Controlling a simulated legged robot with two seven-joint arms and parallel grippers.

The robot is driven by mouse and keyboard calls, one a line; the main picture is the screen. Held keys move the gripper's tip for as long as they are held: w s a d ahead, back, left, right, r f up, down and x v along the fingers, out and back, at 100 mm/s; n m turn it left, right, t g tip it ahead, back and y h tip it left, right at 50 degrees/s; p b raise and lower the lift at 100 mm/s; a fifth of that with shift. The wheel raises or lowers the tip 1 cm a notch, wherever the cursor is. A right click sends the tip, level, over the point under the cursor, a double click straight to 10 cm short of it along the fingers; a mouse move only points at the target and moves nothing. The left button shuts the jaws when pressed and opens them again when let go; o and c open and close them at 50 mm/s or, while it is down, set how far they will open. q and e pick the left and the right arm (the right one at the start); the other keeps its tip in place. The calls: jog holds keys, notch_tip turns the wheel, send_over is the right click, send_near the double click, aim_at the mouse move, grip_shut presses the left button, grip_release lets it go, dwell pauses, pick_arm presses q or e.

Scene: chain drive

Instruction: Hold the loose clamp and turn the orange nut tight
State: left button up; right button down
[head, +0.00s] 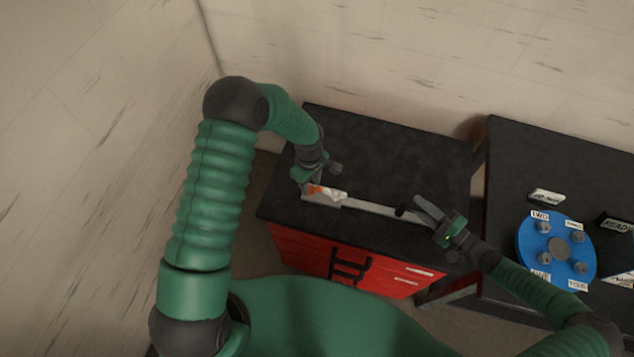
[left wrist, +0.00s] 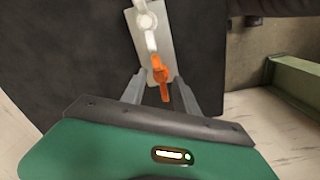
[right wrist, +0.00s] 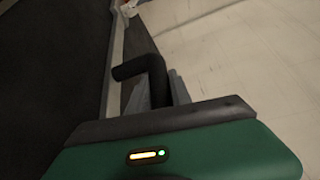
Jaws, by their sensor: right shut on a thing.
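The orange nut (head: 315,189) sits at the left end of a long grey metal bar with a plate, beside a white part (head: 334,195). In the left wrist view the orange nut (left wrist: 160,70) lies between the fingertips of my left gripper (left wrist: 161,84), with gaps on both sides. That gripper is open. At the bar's right end is a bent black handle (right wrist: 150,68), which I take as the clamp's. My right gripper (head: 428,213) is shut on this handle. Its fingers partly hide the handle in the right wrist view.
The bar (head: 375,208) lies along the black top of a red cabinet (head: 313,260). The tabletop behind it is clear. A second dark table on the right carries a blue disc (head: 556,250) with several knobs and labels. A wall stands close behind.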

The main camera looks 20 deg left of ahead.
pick_arm(q)
jog(key=shift+f, duration=0.35)
pick_arm(e)
jog(key=shift+f, duration=0.2)
pick_arm(q)
jog(key=shift+c, duration=0.5)
